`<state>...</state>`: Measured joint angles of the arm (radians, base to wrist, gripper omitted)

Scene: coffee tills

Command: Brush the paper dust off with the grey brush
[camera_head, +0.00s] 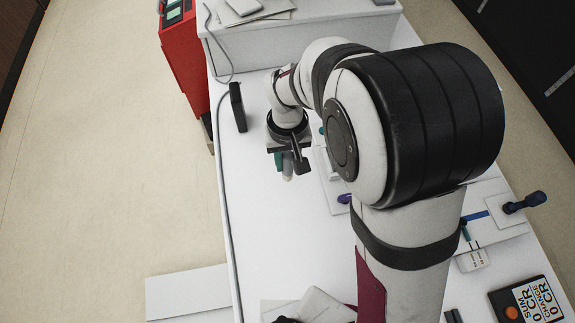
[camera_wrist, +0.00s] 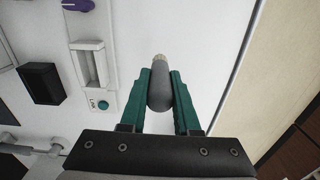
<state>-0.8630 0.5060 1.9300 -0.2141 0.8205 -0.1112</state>
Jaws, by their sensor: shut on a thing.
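My gripper (camera_wrist: 160,76), with green fingers, is shut on the grey brush (camera_wrist: 160,92). The brush's grey body lies between the fingers and its short pale tip points away from the palm. In the head view my gripper (camera_head: 284,161) is over the white counter (camera_head: 250,205), and the brush's pale end (camera_head: 288,175) shows just below it. In the wrist view a white panel (camera_wrist: 92,75) with a slot, a green button and a purple knob is left of the brush, apart from it. I cannot make out any paper dust; my arm hides part of the counter.
A black upright block (camera_head: 237,107) stands left of my gripper, near a cable (camera_head: 226,190) along the counter's left edge. A red machine (camera_head: 185,60) is beyond that edge. A dark-blue-handled tool (camera_head: 525,202) and a change display (camera_head: 535,302) are at right. The counter's left strip is mostly clear.

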